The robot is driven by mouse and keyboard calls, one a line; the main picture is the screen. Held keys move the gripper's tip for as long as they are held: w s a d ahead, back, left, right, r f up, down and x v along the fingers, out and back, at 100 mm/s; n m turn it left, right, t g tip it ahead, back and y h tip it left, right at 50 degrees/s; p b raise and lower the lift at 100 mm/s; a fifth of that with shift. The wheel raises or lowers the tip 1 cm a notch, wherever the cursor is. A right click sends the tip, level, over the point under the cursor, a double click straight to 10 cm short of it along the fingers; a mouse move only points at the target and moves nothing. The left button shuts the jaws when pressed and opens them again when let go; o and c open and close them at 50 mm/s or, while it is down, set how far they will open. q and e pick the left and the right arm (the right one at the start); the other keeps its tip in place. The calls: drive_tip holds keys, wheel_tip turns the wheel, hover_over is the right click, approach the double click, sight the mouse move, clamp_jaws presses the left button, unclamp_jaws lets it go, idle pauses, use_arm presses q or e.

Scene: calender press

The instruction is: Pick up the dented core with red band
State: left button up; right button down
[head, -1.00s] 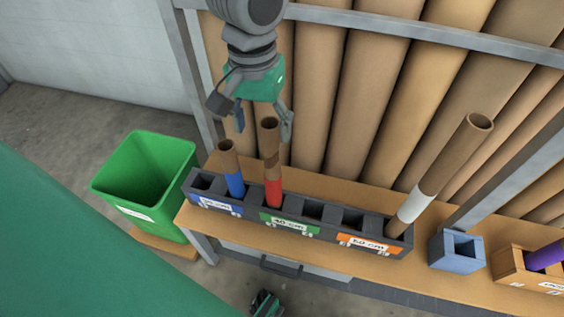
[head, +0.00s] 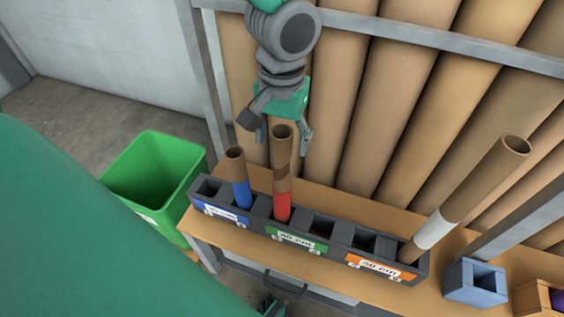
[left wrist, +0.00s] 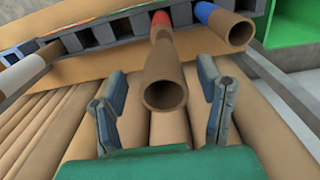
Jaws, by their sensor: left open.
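The brown core with a red band (head: 282,190) stands in a slot of the dark rack (head: 335,231), near the green label. A darker patch, perhaps the dent, shows on its side above the band. My left gripper (head: 280,136) is open at the core's upper end. In the left wrist view the core's open end (left wrist: 166,94) lies between the two spread fingers (left wrist: 165,112), with a gap on each side. My right gripper does not show clearly enough to identify.
A blue-banded core (head: 239,180) stands close left, and a taller white-banded core (head: 470,195) leans at the right. A green bin (head: 150,168) is at the left. A blue holder (head: 474,283) is at the right.

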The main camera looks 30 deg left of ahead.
use_arm(q)
drive_tip(key=f, duration=0.2)
drive_tip(key=f+b, duration=0.1)
drive_tip(key=f, duration=0.1)
drive_tip(key=shift+w+a, duration=0.25)
drive_tip(key=shift+w, duration=0.05)
drive_tip(key=shift+r, duration=0.1)
drive_tip(key=shift+d, duration=0.1)
drive_tip(key=c, duration=0.3)
clamp_jaws()
